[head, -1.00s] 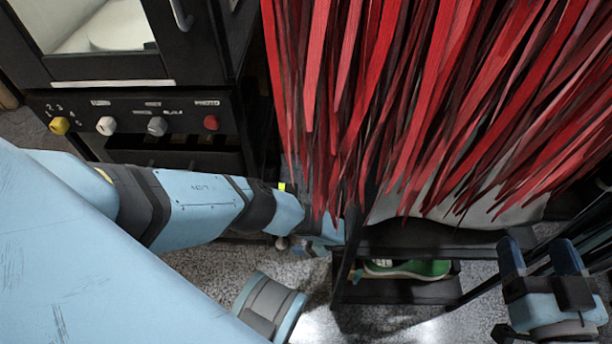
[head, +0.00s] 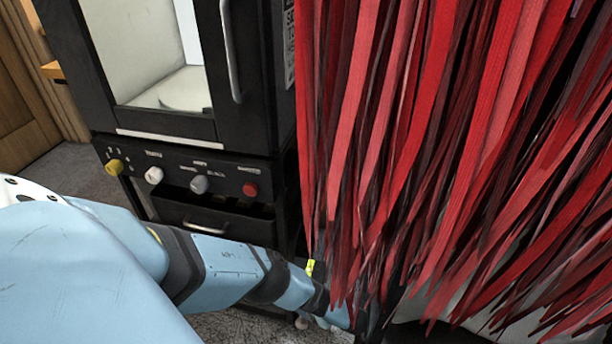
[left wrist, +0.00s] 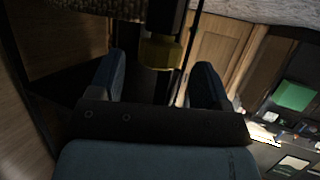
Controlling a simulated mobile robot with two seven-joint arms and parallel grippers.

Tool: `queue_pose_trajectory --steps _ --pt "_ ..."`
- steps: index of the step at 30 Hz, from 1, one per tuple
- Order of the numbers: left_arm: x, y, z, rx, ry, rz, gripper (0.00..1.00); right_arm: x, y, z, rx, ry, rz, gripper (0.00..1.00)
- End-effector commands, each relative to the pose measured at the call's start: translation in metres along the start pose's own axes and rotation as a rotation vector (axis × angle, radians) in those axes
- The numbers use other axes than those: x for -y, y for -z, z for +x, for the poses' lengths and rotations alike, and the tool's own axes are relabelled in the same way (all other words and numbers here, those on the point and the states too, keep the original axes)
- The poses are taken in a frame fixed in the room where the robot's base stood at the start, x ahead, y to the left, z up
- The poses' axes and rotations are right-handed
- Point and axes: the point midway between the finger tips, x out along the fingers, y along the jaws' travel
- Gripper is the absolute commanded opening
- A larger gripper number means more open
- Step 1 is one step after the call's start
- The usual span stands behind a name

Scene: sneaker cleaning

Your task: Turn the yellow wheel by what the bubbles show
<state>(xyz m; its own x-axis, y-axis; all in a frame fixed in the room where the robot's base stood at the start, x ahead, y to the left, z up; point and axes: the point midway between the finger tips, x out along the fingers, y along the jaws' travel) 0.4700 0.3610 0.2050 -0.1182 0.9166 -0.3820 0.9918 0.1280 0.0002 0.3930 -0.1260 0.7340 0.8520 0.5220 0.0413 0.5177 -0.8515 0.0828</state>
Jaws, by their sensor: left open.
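The yellow wheel (head: 114,167) is a small knob at the left end of the black machine's control panel in the head view. Small marks sit around it, too small to read. No bubbles can be made out behind the machine's window (head: 150,60). My left arm reaches right below the panel, and its gripper end is largely hidden by red strips. In the left wrist view my left gripper (left wrist: 160,60) is open. A dark yellow thing (left wrist: 160,53) shows beyond and between its fingers; I cannot tell what it is. My right gripper is not in view.
White (head: 154,175), grey (head: 199,184) and red (head: 250,189) knobs line the panel right of the wheel. A drawer handle (head: 205,227) is below. Red strips (head: 420,130) hang over the right half. A wooden door (head: 25,110) stands at far left.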

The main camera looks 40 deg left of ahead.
Motion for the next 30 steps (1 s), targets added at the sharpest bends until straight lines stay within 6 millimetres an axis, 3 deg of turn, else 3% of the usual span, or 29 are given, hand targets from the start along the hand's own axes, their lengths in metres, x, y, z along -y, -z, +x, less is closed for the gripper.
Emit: queue_pose_trajectory --steps 4,14,21,30 --pt "0.000 -0.001 0.014 0.001 0.000 0.000 0.71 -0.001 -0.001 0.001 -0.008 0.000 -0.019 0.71" --pt "0.000 0.000 0.017 0.001 -0.001 0.000 0.71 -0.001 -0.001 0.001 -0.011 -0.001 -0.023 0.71" --pt "0.000 0.000 0.017 0.001 -0.001 0.000 0.21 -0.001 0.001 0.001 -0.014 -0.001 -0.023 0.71" --pt "0.003 0.003 0.016 0.000 -0.126 0.054 0.21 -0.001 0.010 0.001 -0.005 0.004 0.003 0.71"
